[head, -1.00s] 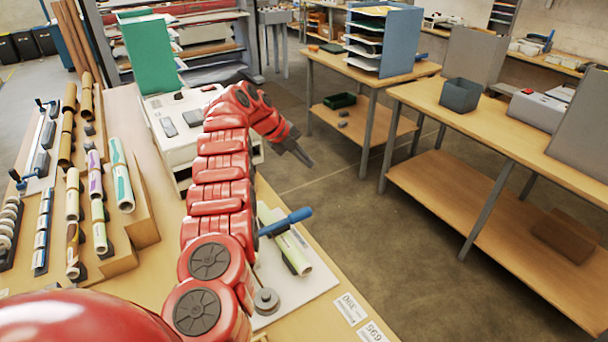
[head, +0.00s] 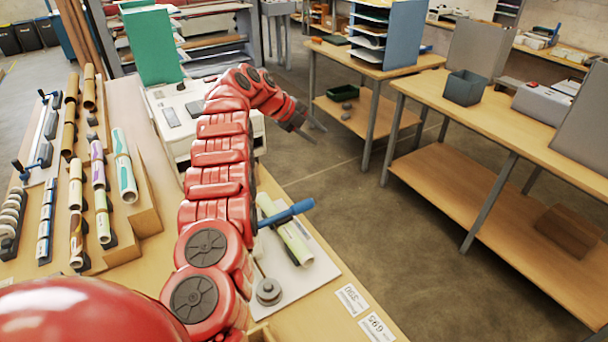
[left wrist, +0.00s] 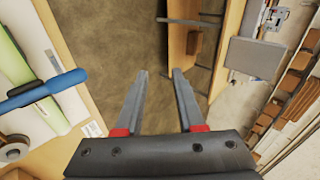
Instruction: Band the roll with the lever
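The lever has a blue handle (head: 288,214) and reaches out over the roll in the head view. It also shows at the left of the left wrist view (left wrist: 45,92). The pale green roll (head: 296,247) lies on a white board (head: 318,274) near the bench edge, partly hidden by the lever and my arm. It shows in the left wrist view too (left wrist: 18,68). My left gripper (head: 318,132) is open and empty, in the air beyond the bench edge and apart from lever and roll. Its spread fingers show in the left wrist view (left wrist: 160,74). My right gripper is not seen.
A white machine (head: 180,118) with a green upright panel (head: 152,47) stands behind my arm. Racks of rolls (head: 98,180) fill the bench's left. A grey disc (head: 268,291) sits beside the roll. Open floor (head: 370,220) separates the bench from the right table (head: 450,110).

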